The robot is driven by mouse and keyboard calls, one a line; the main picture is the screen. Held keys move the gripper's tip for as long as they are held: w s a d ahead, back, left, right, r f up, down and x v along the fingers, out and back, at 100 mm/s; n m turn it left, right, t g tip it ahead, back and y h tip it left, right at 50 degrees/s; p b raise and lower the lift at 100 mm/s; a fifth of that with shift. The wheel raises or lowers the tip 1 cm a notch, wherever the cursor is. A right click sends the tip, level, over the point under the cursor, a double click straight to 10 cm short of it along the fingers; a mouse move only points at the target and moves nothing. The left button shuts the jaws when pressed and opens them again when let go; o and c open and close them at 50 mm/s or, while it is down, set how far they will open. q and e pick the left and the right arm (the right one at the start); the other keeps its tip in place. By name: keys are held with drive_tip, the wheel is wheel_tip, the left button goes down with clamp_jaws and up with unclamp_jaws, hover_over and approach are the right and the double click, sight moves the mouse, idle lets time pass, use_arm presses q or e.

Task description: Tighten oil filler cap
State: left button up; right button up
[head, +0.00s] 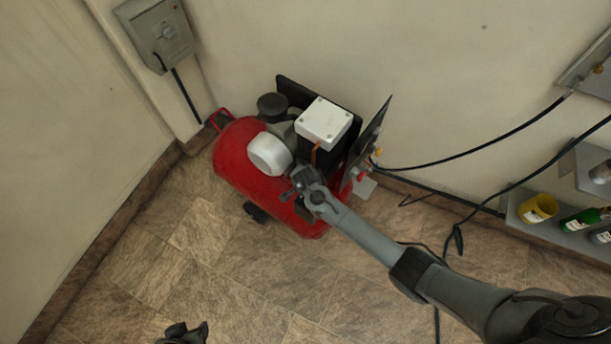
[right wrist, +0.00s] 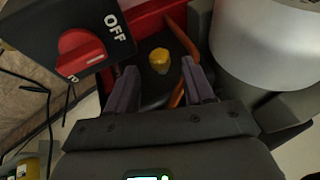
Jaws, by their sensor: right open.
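The oil filler cap (right wrist: 159,60) is a small yellow cap on a dark surface in the right wrist view. It lies ahead of my right gripper (right wrist: 160,80), between the lines of its two open fingers, and the gripper holds nothing. In the head view the right gripper (head: 302,185) is at the front of the red compressor (head: 238,160), beside its white cylinder (head: 268,154). The cap is hidden there. My left gripper (head: 184,333) is low at the bottom edge of the head view, away from the compressor; its jaw opening is unclear.
A dark box with a red OFF knob (right wrist: 82,54) is close to the left finger in the wrist view. An orange pipe (right wrist: 182,38) and a large pale cylinder (right wrist: 268,42) are on the right. A shelf (head: 560,236) with containers stands at the right wall.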

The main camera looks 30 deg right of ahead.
drive_tip(key=p+v, duration=0.2)
drive_tip(key=v, duration=0.6)
drive_tip(key=shift+p, duration=0.35)
drive_tip(key=shift+s+a, duration=0.1)
drive_tip(key=shift+s, duration=0.05)
